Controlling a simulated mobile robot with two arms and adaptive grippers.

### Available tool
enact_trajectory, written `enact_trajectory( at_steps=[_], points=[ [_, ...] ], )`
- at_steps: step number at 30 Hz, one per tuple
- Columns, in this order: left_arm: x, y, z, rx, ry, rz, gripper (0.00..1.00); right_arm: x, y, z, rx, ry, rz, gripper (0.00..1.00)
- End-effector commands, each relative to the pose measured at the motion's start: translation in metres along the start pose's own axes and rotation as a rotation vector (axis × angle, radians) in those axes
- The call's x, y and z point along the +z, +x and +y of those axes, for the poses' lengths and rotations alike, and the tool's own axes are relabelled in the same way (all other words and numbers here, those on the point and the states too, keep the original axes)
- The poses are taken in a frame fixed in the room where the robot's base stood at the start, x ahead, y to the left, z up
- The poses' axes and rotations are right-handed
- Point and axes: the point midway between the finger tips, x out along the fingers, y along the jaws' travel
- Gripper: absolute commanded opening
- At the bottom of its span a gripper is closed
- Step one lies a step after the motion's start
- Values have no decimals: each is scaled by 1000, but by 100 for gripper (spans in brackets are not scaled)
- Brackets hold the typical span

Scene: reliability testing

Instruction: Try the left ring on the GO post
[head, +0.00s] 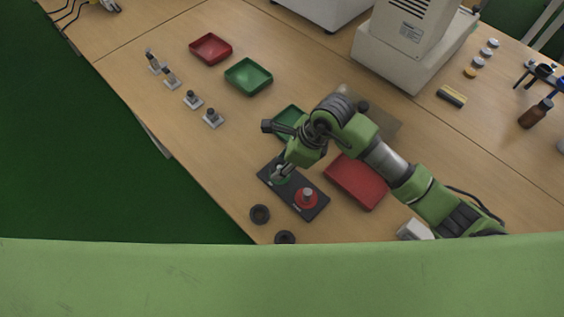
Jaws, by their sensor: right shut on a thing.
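A black gauge base (316,211) lies near the table's front edge. Its left end has the green GO post (279,181), and its right end has a red post (306,198). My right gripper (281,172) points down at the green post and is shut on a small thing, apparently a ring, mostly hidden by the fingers. I cannot tell whether it is around the post or just above it. Two dark rings lie on the table in front of the base, one (260,214) further left and one (285,237) partly cut off by the green foreground. My left gripper is not in view.
A red tray (357,182) is right of the base, and a green tray (289,121) is behind it, partly covered by my arm. Another red tray (210,48), a green tray (248,77) and several small metal parts (193,99) are further left. A white machine (405,40) stands behind.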

Motion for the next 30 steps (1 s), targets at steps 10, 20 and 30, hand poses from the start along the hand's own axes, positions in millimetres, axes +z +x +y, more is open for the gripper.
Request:
enact_trajectory(
  at_steps=[10,20,30],
  points=[
    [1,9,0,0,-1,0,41,-4,9,0,-1,0,0,16],
    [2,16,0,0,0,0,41,-7,17,-1,-1,0,-1,16],
    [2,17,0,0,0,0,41,-7,18,0,-1,0,-1,16]
  ],
)
